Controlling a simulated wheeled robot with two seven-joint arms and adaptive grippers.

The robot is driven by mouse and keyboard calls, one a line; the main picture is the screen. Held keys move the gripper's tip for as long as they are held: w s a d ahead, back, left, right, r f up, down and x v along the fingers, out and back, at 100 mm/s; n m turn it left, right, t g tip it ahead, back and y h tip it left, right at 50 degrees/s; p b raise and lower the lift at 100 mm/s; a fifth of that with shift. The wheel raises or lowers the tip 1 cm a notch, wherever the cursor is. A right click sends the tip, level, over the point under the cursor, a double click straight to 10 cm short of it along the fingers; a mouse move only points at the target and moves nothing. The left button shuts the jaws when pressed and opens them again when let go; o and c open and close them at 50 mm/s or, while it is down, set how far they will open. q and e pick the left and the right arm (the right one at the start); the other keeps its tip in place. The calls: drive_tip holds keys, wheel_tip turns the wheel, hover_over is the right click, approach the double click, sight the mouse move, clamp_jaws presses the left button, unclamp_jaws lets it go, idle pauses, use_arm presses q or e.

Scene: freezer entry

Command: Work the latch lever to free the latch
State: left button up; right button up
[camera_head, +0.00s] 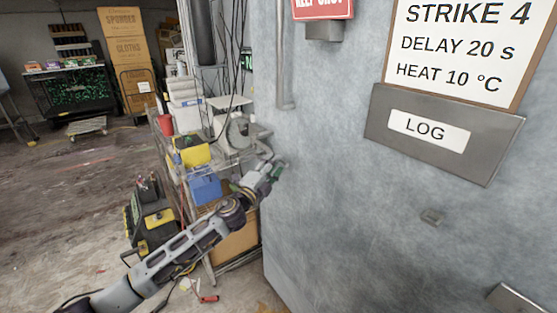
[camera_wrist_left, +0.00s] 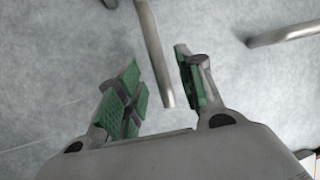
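My left gripper (camera_head: 270,170) is at the grey-blue door, low near its left edge. In the left wrist view the same gripper (camera_wrist_left: 162,82) is open, with green pads on both fingers. A slim metal rod (camera_wrist_left: 152,45), probably the latch lever, comes down from the top of that view and ends between the fingers. A gap shows on both sides of the rod, so neither finger visibly grips it. The lever cannot be made out in the head view, where the gripper may hide it. My right gripper is not in view.
A long vertical metal handle (camera_head: 284,55) is on the door (camera_head: 340,200); another metal bar (camera_wrist_left: 285,35) shows in the left wrist view. A LOG holder (camera_head: 490,155) sits under a white notice (camera_head: 455,45). A cluttered cart (camera_head: 205,160) stands left of the door.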

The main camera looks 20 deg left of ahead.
sight(269, 151)
use_arm(q)
drive_tip(key=x, duration=0.3)
drive_tip(key=shift+w+r, duration=0.1)
drive_tip(key=shift+w+d, duration=0.1)
drive_tip(key=shift+w, duration=0.05)
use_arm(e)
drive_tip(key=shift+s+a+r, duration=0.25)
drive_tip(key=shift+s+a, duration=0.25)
use_arm(q)
clamp_jaws()
